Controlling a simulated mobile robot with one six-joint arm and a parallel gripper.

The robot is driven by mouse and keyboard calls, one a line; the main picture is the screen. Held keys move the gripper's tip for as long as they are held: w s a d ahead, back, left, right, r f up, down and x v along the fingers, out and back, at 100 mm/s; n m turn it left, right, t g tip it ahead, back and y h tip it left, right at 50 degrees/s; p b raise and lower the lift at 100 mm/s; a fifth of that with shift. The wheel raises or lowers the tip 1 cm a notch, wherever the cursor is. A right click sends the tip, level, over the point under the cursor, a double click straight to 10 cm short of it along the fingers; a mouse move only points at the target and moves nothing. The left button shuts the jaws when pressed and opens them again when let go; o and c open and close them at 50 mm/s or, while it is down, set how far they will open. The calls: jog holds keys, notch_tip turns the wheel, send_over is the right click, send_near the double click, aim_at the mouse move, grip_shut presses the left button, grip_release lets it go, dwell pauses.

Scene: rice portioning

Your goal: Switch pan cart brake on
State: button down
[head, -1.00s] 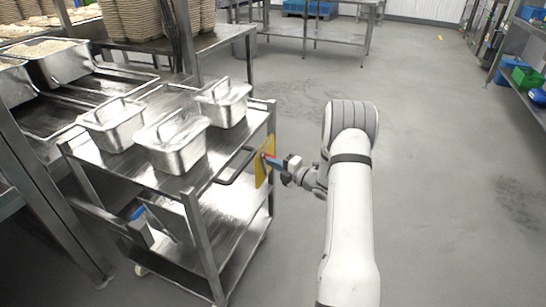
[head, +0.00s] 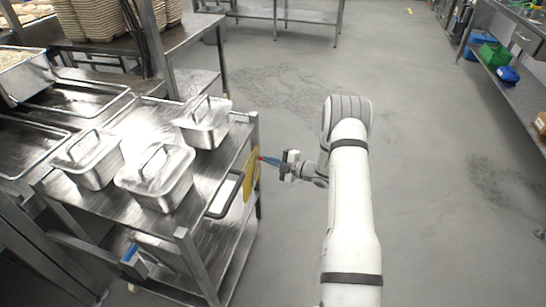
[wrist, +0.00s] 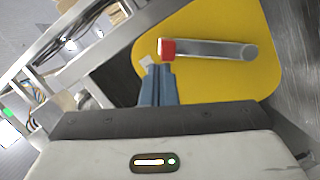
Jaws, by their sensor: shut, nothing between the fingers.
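The pan cart (head: 185,232) is a steel trolley with shelves and a dark push handle (head: 226,195), standing left of my arm. A yellow plate (head: 251,175) is fixed at its right end, and it fills much of the wrist view (wrist: 195,75). On the plate is a grey brake lever (wrist: 210,49) with a red tip (wrist: 167,48); it lies roughly level, the red end at left. My gripper (wrist: 157,72) has its blue fingers closed together and empty, just below the red tip. In the head view my gripper (head: 268,161) points at the plate. Contact with the lever cannot be told.
Lidded steel pans (head: 158,178) stand on the cart's top. A rack with trays (head: 105,85) adjoins it at the left. Open grey floor (head: 430,200) lies right of my arm. A shelf with bins (head: 495,56) stands at the far right.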

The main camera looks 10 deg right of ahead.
jog(key=shift+w+d+f, duration=0.1)
jog(key=shift+w, duration=0.2)
jog(key=shift+d, duration=0.1)
dwell(0.3)
jog(key=s+d+r+p, duration=0.3)
jog(key=s+d, duration=0.3)
jog(key=s, duration=0.3)
jog(key=shift+r, duration=0.85)
jog(key=shift+a, duration=0.15)
